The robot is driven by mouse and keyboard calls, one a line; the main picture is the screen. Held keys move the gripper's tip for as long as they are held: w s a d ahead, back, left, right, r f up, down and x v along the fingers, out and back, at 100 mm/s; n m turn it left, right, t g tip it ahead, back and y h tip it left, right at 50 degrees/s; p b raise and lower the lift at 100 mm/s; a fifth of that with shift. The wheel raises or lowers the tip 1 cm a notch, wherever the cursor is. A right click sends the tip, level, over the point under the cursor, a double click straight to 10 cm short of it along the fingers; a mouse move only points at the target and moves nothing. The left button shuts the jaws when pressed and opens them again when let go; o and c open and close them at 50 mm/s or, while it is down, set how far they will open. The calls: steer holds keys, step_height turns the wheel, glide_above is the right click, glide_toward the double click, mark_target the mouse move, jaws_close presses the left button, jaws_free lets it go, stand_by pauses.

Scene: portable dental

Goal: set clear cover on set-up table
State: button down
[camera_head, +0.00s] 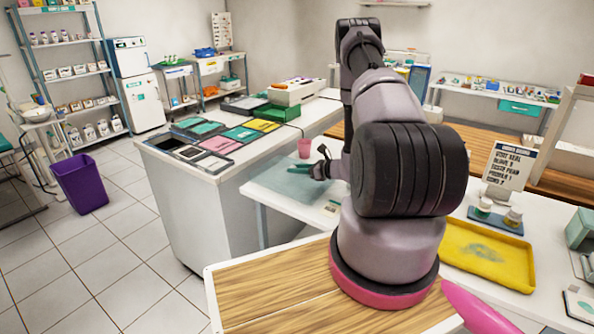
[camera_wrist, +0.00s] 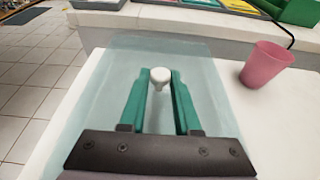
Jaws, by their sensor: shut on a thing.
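The clear cover (camera_wrist: 90,110) is a thin, see-through teal sheet with a white knob (camera_wrist: 160,76) in its middle. My gripper (camera_wrist: 160,80) has green fingers shut on the knob, one on each side. In the head view the clear cover (camera_head: 284,184) lies level over the left part of a white table (camera_head: 268,203), with my gripper (camera_head: 321,171) at its right side. I cannot tell whether the cover touches the tabletop or hangs just above it. My arm hides part of the table.
A pink cup (camera_wrist: 267,65) stands right of the cover, near the counter (camera_head: 205,205) behind. The counter carries several coloured trays. A small card (camera_head: 331,208) lies near the table's front edge. A yellow tray (camera_head: 490,255) and a sign (camera_head: 508,165) are right of my arm.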

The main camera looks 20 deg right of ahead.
steer(key=shift+f, duration=0.2)
steer(key=c, duration=0.6)
jaws_free()
